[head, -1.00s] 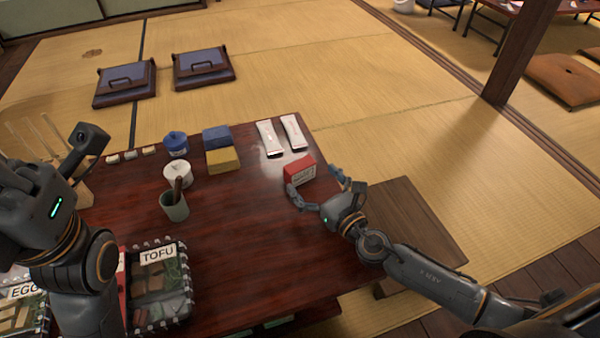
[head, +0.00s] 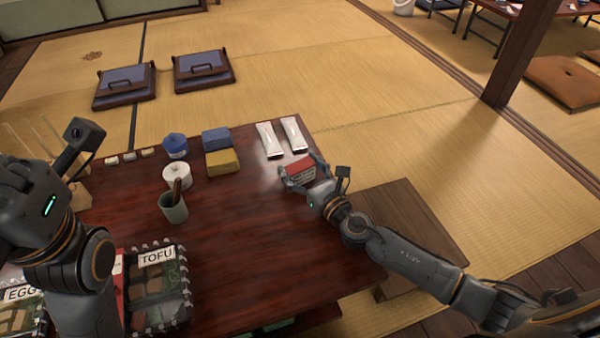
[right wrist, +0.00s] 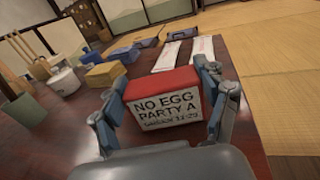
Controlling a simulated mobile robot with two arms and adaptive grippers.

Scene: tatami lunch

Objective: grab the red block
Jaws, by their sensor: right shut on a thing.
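The red block (head: 301,168) is near the table's right edge in the head view. In the right wrist view the red block (right wrist: 162,98) has a white face reading "NO EGG PARTY A". My right gripper (head: 302,174) is shut on it, with one finger on each side in the right wrist view (right wrist: 160,105). I cannot tell whether the block touches the table. My left arm is at the left of the head view; its fingertips do not show clearly.
The dark table (head: 245,240) holds a blue block (head: 217,138), a yellow block (head: 222,162), two white packets (head: 270,140), a blue pot (head: 175,145), a white pot (head: 177,176) and a green cup (head: 173,208). A tofu box (head: 160,290) is at the front. A wooden bench (head: 410,225) stands at right.

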